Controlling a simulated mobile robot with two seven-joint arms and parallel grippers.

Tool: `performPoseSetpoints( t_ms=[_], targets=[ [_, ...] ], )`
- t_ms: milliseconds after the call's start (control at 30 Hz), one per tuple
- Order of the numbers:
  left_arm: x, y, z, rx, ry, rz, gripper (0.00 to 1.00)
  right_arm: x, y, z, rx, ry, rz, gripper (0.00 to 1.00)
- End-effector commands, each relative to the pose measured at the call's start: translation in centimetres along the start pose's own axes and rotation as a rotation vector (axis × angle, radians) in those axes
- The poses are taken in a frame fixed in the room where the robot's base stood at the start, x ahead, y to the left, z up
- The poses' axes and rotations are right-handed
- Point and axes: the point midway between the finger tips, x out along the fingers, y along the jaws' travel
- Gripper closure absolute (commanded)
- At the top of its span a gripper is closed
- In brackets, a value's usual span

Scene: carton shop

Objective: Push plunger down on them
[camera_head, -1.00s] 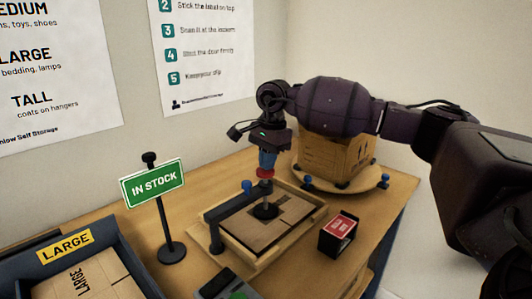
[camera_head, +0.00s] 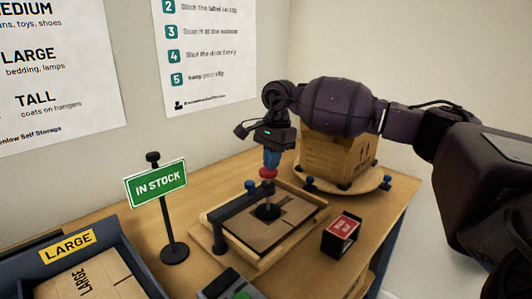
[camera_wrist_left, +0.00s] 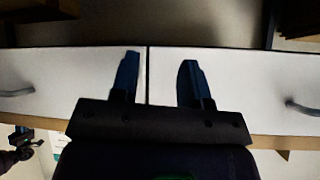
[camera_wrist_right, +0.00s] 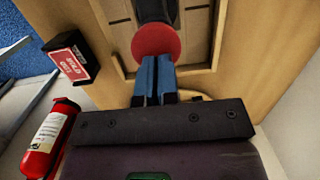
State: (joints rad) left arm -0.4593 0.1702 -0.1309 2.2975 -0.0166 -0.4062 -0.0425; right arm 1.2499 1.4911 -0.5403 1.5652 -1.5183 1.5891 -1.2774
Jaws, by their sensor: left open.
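The plunger's red knob (camera_head: 268,173) stands above a dark arm (camera_head: 238,203) over a wooden tray (camera_head: 219,236). Its dark round pad (camera_head: 267,211) is at a flat cardboard carton (camera_head: 262,232) in the tray. My right gripper (camera_head: 271,158) points down at the knob, fingers together. In the right wrist view its blue fingertips (camera_wrist_right: 156,65) meet the edge of the red knob (camera_wrist_right: 156,42) and do not straddle it; I cannot tell how firmly they touch. My left gripper (camera_wrist_left: 158,72) is open and empty before white drawer fronts, outside the head view.
A red-topped card box (camera_head: 341,234) stands right of the tray. A carton (camera_head: 337,157) sits on a round turntable (camera_head: 383,184) behind. A green IN STOCK sign (camera_head: 157,184) and a LARGE bin (camera_head: 125,258) are left. A fire extinguisher (camera_wrist_right: 50,140) shows in the right wrist view.

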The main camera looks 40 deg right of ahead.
Motion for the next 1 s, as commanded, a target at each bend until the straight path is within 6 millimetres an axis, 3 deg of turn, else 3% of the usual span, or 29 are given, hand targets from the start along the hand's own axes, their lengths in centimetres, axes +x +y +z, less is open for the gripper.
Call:
performPoseSetpoints(
  t_ms=[33, 400, 500, 800, 1000],
  targets=[
    [0.2, 0.2, 1.5, 0.002, -0.032, 0.004, 0.57, 3.7, 0.8, -1.7, 0.027, 0.029, 0.063, 1.0],
    [0.1, 0.1, 0.8, 0.043, -0.018, -0.002, 0.57, 3.5, 0.8, -1.8, 0.028, 0.031, 0.064, 1.0],
    [0.0, -0.4, -0.5, 0.043, 0.009, -0.01, 0.57, 0.6, 0.7, -1.3, 0.024, 0.029, 0.049, 1.0],
    [-0.2, -0.6, -1.0, 0.008, 0.015, -0.013, 0.57, -6.6, 0.5, 0.3, 0.007, 0.02, 0.012, 1.0],
    [-0.6, -0.8, -0.9, -0.006, 0.009, -0.015, 0.57, -9.9, 0.5, 1.0, 0.0, 0.014, -0.001, 1.0]
  ],
)
